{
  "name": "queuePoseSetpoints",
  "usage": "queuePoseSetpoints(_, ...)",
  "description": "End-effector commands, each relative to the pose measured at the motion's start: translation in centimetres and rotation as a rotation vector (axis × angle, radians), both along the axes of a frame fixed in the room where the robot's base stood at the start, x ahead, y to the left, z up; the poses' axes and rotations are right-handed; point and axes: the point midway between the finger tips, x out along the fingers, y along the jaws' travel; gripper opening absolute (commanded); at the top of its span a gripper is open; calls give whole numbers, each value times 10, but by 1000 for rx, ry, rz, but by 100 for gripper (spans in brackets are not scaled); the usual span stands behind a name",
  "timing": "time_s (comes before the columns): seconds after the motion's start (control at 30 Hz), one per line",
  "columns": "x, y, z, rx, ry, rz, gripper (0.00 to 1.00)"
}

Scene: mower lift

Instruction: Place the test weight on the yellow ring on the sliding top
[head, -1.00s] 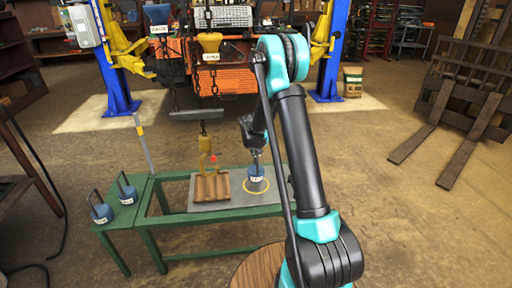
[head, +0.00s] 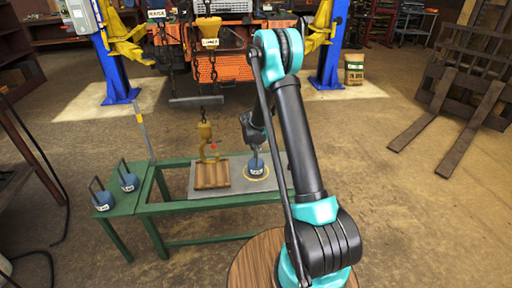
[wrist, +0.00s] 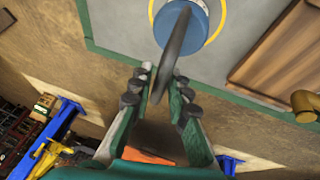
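The test weight (head: 256,167) is a blue cylinder with a white label, standing upright inside the yellow ring (head: 244,176) on the grey sliding top (head: 215,190). The wrist view shows its blue top (wrist: 201,26) with part of the yellow ring (wrist: 225,12) around it. Its dark loop handle (wrist: 170,55) reaches up between the fingers of my gripper (wrist: 162,77). The fingers stand apart, with a visible gap on both sides of the handle. In the head view my gripper (head: 253,146) is just above the weight, and its fingers are hard to make out.
A ribbed brown wooden block (head: 211,175) lies left of the ring, with a yellow hook (head: 205,135) hanging on a chain above it. Two other blue weights (head: 129,182) (head: 104,201) stand on the green side table.

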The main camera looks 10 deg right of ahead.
Motion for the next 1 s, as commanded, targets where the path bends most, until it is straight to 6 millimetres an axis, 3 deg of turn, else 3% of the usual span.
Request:
queuePoseSetpoints(0.1, 0, 0, 0, 0, 0, 0, 31)
queuePoseSetpoints(0.47, -1, 0, 6, 0, 0, 0, 31)
queuePoseSetpoints(1.0, -34, 16, 83, 1, 0, 1, 31)
